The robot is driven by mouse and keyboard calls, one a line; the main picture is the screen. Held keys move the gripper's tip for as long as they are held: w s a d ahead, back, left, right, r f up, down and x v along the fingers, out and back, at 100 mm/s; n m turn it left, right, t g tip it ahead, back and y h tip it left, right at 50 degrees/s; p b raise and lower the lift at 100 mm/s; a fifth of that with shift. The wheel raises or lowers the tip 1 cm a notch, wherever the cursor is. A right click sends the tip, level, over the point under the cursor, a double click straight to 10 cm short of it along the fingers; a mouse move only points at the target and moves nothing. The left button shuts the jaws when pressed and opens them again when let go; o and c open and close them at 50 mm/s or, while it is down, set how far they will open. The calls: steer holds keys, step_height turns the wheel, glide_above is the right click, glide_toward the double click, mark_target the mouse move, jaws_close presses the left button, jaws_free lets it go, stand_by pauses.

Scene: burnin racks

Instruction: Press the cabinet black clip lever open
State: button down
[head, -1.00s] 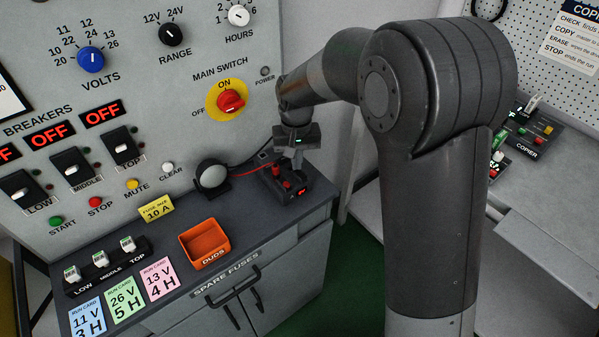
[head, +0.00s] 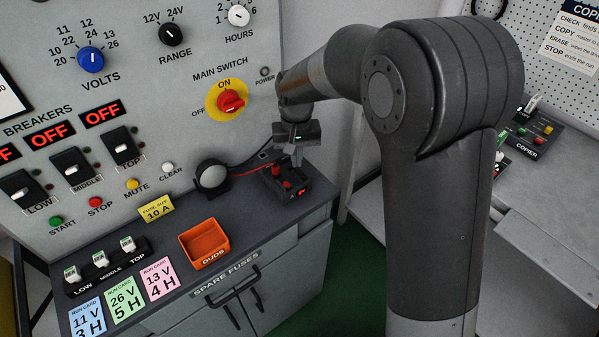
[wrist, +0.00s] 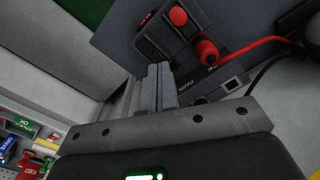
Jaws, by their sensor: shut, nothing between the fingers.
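A small black box (head: 303,193) with red fittings stands at the right end of the dark counter. In the wrist view its dark top face (wrist: 125,35) carries a red button (wrist: 178,17), a red plug (wrist: 207,52) with a red cable, and black rectangular parts (wrist: 150,48). I cannot tell for sure which of these is the black clip lever. My gripper (head: 296,160) is over the back of the box, pointing down. In the wrist view the gripper fingers (wrist: 158,72) are together and empty, close to the black parts. I cannot tell whether they touch.
A round grey disc (head: 212,176) stands left of the box. An orange tray (head: 204,243) marked DUDS and several small fuse holders sit further left. The wall panel (head: 190,110) with switches rises behind. The counter between tray and box is clear.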

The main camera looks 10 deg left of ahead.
mark_target(298, 170)
steer(key=shift+r, duration=2.55)
steer(key=s+d+r+m+t, duration=0.1)
steer(key=s+d+r, duration=0.4)
steer(key=d, duration=0.2)
steer(key=s+d+r+t, duration=0.2)
steer(key=s+d+r, duration=0.3)
steer(key=d, duration=0.2)
steer(key=s+d+m+t, duration=0.2)
steer(key=s+d, duration=0.8)
steer(key=s, duration=0.4)
steer(key=shift+t, duration=0.3)
steer(key=c, duration=2.2)
jaws_free()
